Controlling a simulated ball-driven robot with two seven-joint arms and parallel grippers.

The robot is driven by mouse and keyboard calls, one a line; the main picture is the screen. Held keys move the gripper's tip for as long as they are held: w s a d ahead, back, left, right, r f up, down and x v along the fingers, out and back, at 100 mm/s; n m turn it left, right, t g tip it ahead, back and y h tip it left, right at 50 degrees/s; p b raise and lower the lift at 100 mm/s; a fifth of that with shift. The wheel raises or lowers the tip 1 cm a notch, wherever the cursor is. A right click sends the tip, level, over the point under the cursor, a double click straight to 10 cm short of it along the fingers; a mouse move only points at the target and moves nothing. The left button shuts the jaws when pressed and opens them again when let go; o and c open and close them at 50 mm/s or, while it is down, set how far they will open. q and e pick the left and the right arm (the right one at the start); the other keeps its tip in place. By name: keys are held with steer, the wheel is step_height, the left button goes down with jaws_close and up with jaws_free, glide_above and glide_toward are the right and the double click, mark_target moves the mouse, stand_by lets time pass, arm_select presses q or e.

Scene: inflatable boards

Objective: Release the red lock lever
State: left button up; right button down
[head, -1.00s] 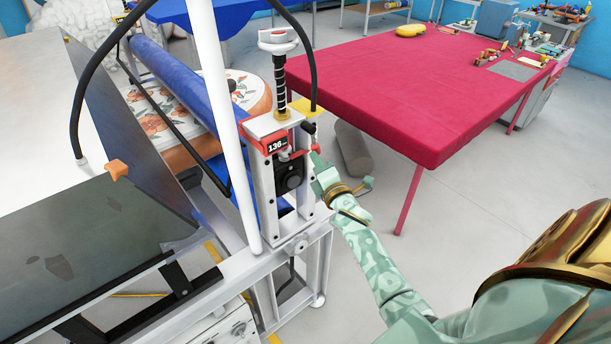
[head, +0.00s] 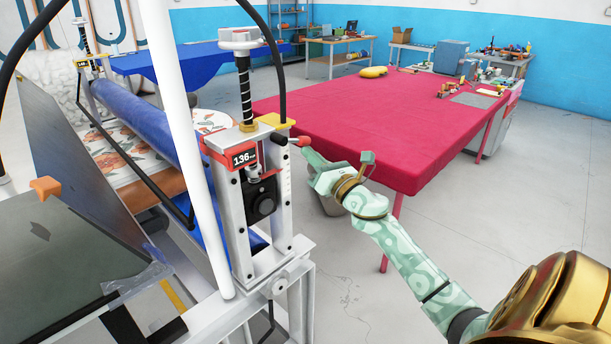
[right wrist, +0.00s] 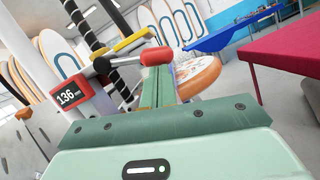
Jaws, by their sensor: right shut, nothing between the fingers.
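The red lock lever (head: 302,141) sticks out to the right near the top of the press post, beside the red readout showing 136. In the right wrist view the lever's red knob (right wrist: 160,57) shows just beyond my fingers. My right gripper (head: 311,160) is shut and empty, with its fingertips just below and right of the knob. I cannot tell whether they touch it. The right gripper (right wrist: 156,74) also fills the lower wrist view. My left gripper is out of view.
A white upright post (head: 184,130) stands left of the readout column. A blue roller (head: 140,118) runs back behind it. A large red-covered table (head: 370,130) stands behind my right forearm. The grey floor at the right is open.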

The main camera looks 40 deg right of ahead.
steer(key=n+b, duration=0.1)
steer(key=d+r+n+y+b, duration=0.1)
steer(key=n, duration=0.1)
steer(key=shift+w+r+n+y, duration=0.1)
steer(key=shift+r+n+y, duration=0.1)
steer(key=shift+n+y, duration=0.1)
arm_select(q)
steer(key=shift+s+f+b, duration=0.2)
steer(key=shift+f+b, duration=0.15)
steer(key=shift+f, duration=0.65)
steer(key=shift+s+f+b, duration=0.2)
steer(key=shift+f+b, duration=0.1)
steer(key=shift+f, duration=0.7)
arm_select(e)
steer(key=shift+d+r+n+y, duration=0.15)
steer(key=shift+r+n+y, duration=0.25)
steer(key=shift+n, duration=0.4)
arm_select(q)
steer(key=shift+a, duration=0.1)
arm_select(e)
steer(key=shift+r, duration=0.15)
